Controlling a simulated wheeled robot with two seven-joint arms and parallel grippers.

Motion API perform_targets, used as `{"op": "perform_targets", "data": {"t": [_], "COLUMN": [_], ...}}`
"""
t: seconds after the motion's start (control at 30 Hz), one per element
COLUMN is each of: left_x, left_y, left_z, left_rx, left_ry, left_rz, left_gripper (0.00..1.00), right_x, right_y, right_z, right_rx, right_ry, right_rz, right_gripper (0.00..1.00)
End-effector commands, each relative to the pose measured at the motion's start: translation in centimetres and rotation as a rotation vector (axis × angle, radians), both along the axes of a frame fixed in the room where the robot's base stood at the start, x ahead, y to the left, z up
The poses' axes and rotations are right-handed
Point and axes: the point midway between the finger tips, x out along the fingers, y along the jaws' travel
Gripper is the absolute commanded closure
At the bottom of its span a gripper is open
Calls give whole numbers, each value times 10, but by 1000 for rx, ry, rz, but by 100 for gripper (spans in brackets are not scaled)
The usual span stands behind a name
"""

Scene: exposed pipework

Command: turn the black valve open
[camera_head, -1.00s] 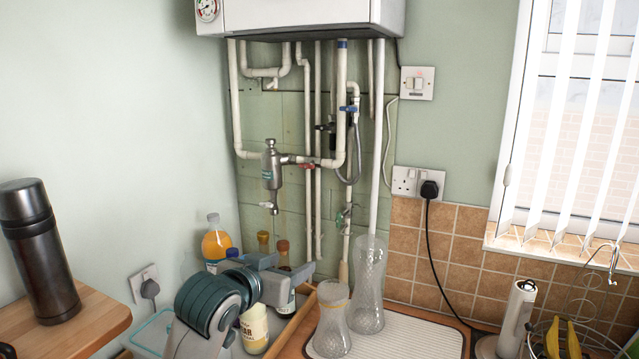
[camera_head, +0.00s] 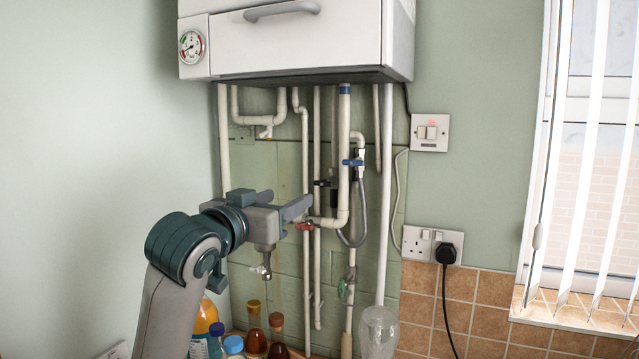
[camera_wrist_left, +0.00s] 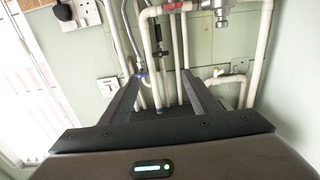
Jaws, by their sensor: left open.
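The black valve (camera_head: 323,183) is a small dark handle on a thin white pipe under the boiler, left of the blue valve (camera_head: 352,162). The black valve also shows in the left wrist view (camera_wrist_left: 160,53), beyond the fingers. My left gripper (camera_head: 286,203) is open and empty, its fingers pointing right toward the pipes, left of the black valve and slightly below it. A gap remains between the fingers and the valve. In the left wrist view the two fingers (camera_wrist_left: 161,78) stand apart with pipes behind them. My right gripper is not in view.
A red valve (camera_head: 305,226) sits just below the black one. A grey hose (camera_head: 362,215) loops at its right. The white boiler (camera_head: 300,45) hangs above. Bottles (camera_head: 255,335) and a glass vase (camera_head: 378,330) stand below. The left wall is bare.

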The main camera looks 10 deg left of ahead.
Motion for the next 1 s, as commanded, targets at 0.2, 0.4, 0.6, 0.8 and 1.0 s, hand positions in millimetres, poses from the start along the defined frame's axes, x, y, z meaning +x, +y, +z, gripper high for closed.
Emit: {"op": "perform_targets", "data": {"t": [0.2,0.4,0.6,0.8,1.0], "left_x": [2,15,43,78,114], "left_y": [0,-3,-8,-15,-22], "left_z": [0,1,2,3,3], "left_rx": [0,0,-2,-1,0], "left_ry": [1,3,5,5,5], "left_rz": [0,-1,0,0,0], "left_gripper": [44,44,44,44,44], "right_x": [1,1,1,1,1], "right_y": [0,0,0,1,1], "right_z": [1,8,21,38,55], "right_rx": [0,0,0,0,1], "right_ry": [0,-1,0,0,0], "right_rz": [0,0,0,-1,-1], "right_gripper": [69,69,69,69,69]}}
